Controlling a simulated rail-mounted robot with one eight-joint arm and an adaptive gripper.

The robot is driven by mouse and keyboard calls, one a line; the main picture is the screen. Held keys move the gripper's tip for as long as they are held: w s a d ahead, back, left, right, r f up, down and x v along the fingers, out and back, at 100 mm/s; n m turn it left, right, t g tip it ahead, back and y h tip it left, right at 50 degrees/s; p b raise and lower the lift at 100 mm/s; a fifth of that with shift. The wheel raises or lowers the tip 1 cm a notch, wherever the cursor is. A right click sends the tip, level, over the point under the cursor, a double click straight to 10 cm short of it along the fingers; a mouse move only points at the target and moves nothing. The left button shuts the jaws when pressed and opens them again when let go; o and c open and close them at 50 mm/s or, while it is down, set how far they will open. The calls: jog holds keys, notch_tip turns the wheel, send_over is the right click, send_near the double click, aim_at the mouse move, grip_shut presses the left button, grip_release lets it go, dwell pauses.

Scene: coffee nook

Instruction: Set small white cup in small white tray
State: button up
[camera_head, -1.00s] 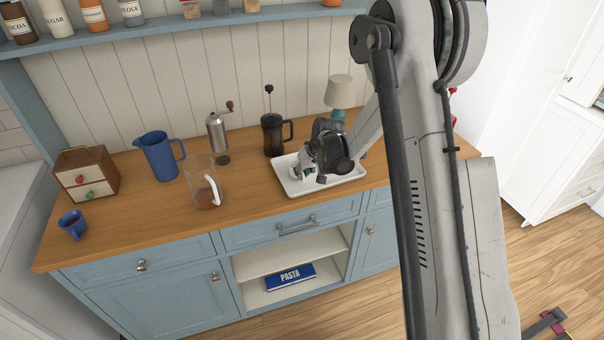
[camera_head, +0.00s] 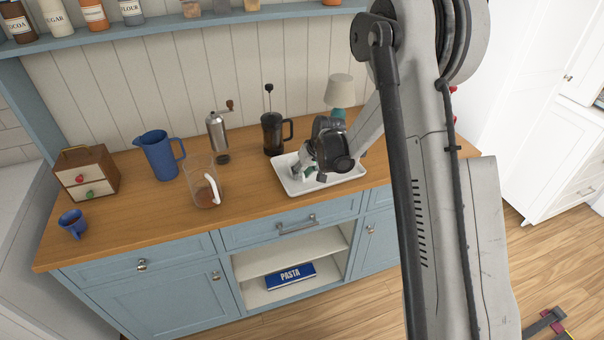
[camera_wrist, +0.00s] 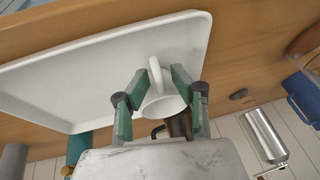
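The small white cup (camera_wrist: 165,104) is between my gripper's green finger pads in the wrist view, its handle pointing up in the picture. My gripper (camera_wrist: 160,82) looks shut on the cup, with a pad against each side. The small white tray (camera_wrist: 100,72) is a shallow rectangle with a raised rim, on the wooden counter. The tray also shows in the head view (camera_head: 345,178), where my gripper (camera_head: 304,176) is over its left part. The cup is mostly hidden there, and whether it touches the tray floor I cannot tell.
A black French press (camera_head: 272,135) and a steel grinder (camera_head: 217,133) stand behind the tray. A glass jug (camera_head: 203,185) stands left of it. A lamp (camera_head: 339,92) is behind my gripper.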

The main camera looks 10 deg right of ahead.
jog(key=s+d+r+b, duration=0.1)
jog(key=s+r, duration=0.5)
jog(key=r, duration=0.4)
jog(key=s+r, duration=0.6)
jog(key=r, duration=0.4)
jog(key=s+r+t+h, duration=0.1)
jog(key=s+r, duration=0.1)
jog(key=s, duration=1.1)
jog(key=s+a+r+m+t+h, duration=0.1)
jog(key=s+r+t, duration=0.1)
jog(key=s, duration=1.1)
jog(key=shift+s+r+m+h, duration=0.3)
jog(key=shift+s+r, duration=0.05)
jog(key=shift+r, duration=0.25)
notch_tip(320, 180, down, 8)
jog(key=b, duration=0.7)
jog(key=shift+r+b, duration=0.25)
jog(key=shift+b, duration=0.1)
